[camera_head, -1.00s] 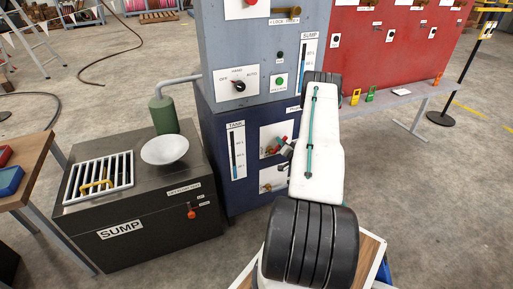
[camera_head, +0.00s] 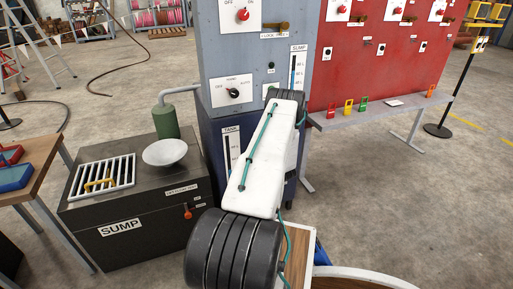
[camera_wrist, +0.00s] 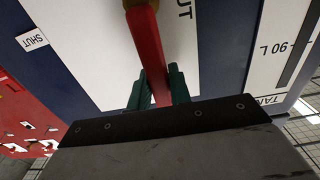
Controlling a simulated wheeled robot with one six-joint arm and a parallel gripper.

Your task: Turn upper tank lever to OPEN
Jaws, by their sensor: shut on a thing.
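The red lever (camera_wrist: 147,45) shows in the wrist view, running down from a brass-coloured hub (camera_wrist: 131,3) across a white plate (camera_wrist: 95,30). My gripper (camera_wrist: 158,86) has its two green fingers either side of the lever's outer end and is shut on it. A small "SHUT" label (camera_wrist: 34,40) is at the left; part of another label ending in "UT" shows on the plate. In the head view my arm hides the lever and the gripper. Whether this is the upper lever cannot be told, and no OPEN mark is visible.
The tank gauge (camera_head: 232,152) is on the dark blue cabinet front, beside my arm. The black sump box (camera_head: 140,221) with a grate and white bowl stands left. A grey bench (camera_head: 375,112) with coloured padlocks is at the right.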

